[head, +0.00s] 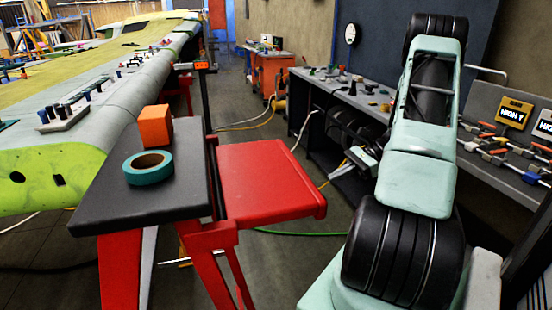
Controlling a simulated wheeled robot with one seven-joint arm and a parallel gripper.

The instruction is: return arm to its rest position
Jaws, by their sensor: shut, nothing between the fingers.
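My arm stands folded at the right of the head view, with pale green links and black ringed joints. Its elbow is high, near the top edge, and its lower link hides part of what lies behind. My gripper (347,168) shows small beside the arm's left edge, partly hidden and pointing down and to the left. It is shut and holds nothing. It is apart from the black-topped stand and the red platform.
An orange cube (155,126) and a teal tape roll (148,168) sit on the black stand top (95,208). A red platform (265,180) adjoins it. A wing (110,95) fills the left. A workbench (340,88) runs behind my arm. Cables cross the floor.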

